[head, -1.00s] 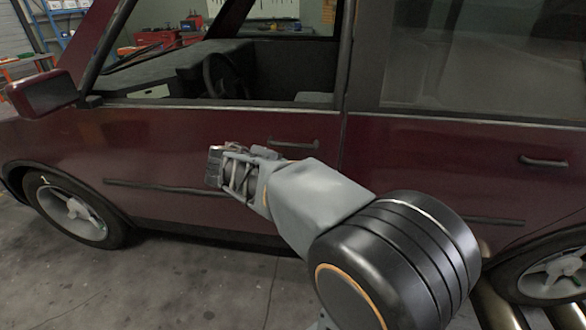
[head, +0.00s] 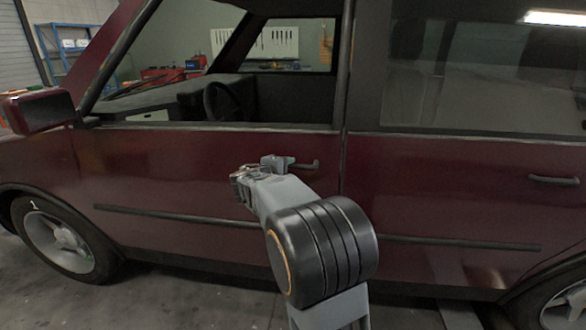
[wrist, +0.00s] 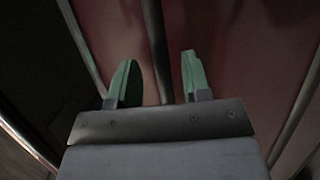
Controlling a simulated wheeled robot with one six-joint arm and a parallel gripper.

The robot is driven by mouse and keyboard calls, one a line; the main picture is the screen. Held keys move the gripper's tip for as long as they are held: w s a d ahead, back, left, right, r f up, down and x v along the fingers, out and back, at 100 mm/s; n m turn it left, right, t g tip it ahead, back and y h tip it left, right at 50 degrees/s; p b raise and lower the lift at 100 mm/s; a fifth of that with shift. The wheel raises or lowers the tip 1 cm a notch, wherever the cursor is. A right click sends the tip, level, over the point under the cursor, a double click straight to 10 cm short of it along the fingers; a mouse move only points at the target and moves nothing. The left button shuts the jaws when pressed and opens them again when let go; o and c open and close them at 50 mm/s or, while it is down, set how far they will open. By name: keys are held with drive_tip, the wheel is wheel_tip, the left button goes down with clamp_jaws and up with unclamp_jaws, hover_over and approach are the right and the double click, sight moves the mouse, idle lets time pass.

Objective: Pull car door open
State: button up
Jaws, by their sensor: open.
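The car's maroon front door (head: 150,170) fills the middle of the head view and sits flush with the body. Its dark handle (head: 311,166) is near the rear edge, below the window. My gripper (head: 279,162) is at the handle's left end in that view; contact cannot be told. In the wrist view my gripper (wrist: 157,82) shows two green fingers spread apart, with maroon panel beyond. A dark bar (wrist: 154,40) runs between and beyond the fingers; I cannot tell whether it is the handle or a seam or trim.
The rear door (head: 450,190) with its own handle (head: 553,180) is on the right. A side mirror (head: 40,110) sticks out at the left. A trim strip (head: 170,219) runs below the handle. Grey floor (head: 190,297) shows in front of the car.

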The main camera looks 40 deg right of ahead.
sight(291, 167)
drive_tip(key=shift+x, duration=1.8)
drive_tip(key=shift+a, duration=0.1)
clamp_jaws()
